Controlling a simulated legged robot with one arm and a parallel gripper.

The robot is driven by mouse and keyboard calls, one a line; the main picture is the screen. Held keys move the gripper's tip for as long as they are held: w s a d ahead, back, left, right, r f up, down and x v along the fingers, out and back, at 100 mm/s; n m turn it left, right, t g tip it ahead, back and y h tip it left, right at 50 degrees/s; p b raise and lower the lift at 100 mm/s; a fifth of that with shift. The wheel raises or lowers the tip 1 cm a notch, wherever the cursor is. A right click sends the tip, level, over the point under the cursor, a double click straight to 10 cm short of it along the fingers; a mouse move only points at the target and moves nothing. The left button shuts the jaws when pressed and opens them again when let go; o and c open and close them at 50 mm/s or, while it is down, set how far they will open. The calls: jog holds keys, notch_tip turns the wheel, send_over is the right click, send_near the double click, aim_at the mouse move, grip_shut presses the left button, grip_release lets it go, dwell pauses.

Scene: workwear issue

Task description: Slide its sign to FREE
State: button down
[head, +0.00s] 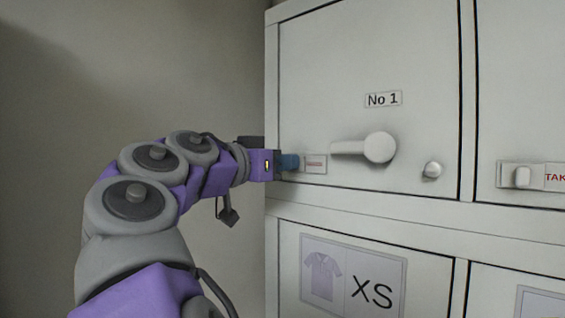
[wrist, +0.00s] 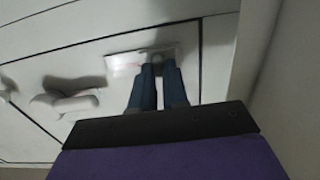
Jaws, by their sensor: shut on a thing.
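The door marked No 1 (head: 383,99) carries a small sign plate (head: 316,164) at its left edge, left of the white handle (head: 380,147). Faint reddish lettering shows on the plate, too small to read. My gripper (head: 291,162) is at the plate's left end, its blue fingers shut on the sign's slider, which they mostly hide. In the wrist view the fingers (wrist: 160,72) reach the sign plate (wrist: 125,62), with the plate showing mainly on their left. The slider's own shape is hard to make out between the fingertips.
A small round knob (head: 432,170) sits right of the handle. The door to the right has a similar sign (head: 558,178) with red letters "TAK" and its slider (head: 522,177) at the left. Below is a door with an XS shirt label (head: 352,278). A wall is on the left.

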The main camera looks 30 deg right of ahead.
dwell(0.3)
jog(key=s+b, duration=0.1)
jog(key=s+d, duration=0.1)
jog(key=s+b, duration=0.1)
jog(key=s, duration=0.1)
jog(key=shift+s+d+b, duration=0.1)
jog(key=shift+d+b, duration=0.2)
jog(key=c, duration=1.1)
grip_release()
jog(key=shift+a, duration=0.1)
jog(key=v, duration=1.7)
jog(key=shift+a, duration=0.25)
jog(key=shift+d, duration=0.1)
